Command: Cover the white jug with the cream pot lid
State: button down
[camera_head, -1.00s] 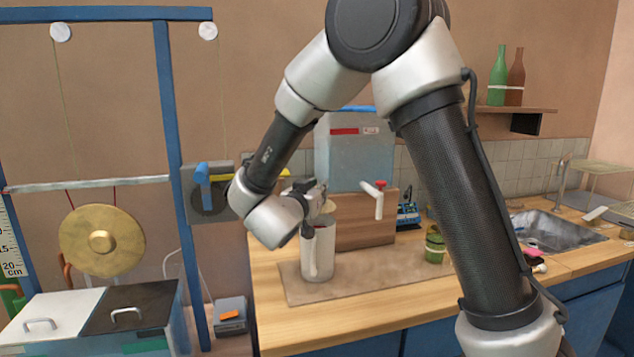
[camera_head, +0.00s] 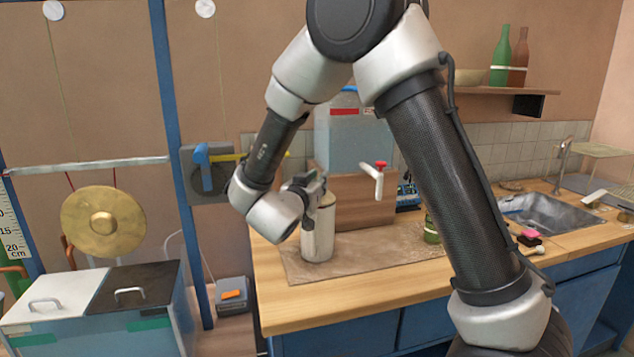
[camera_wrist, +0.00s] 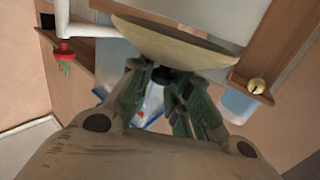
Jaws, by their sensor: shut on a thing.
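The white jug (camera_head: 318,238) stands upright on the mat on the wooden counter in the head view. The cream pot lid (camera_head: 327,200) is at the jug's mouth, and the opening no longer shows. I cannot tell whether the lid rests on the rim or hovers just above it. In the wrist view, the lid (camera_wrist: 175,42) appears as a shallow, slightly tilted dish. My gripper (camera_wrist: 160,76) is shut on its small dark knob. In the head view, my gripper (camera_head: 314,186) is directly above the jug, and partly hides the lid.
A wooden block (camera_head: 362,205) and a grey tank (camera_head: 350,145) stand close behind the jug, with a red-handled white tap (camera_head: 378,180) to the right. A green jar (camera_head: 432,230) is partly behind my arm. The mat's front (camera_head: 350,260) is clear.

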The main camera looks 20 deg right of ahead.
jog(key=shift+f, duration=0.3)
jog(key=c, duration=1.3)
grip_release()
jog(key=shift+o, duration=0.2)
jog(key=v, duration=1.2)
jog(key=shift+f, duration=0.1)
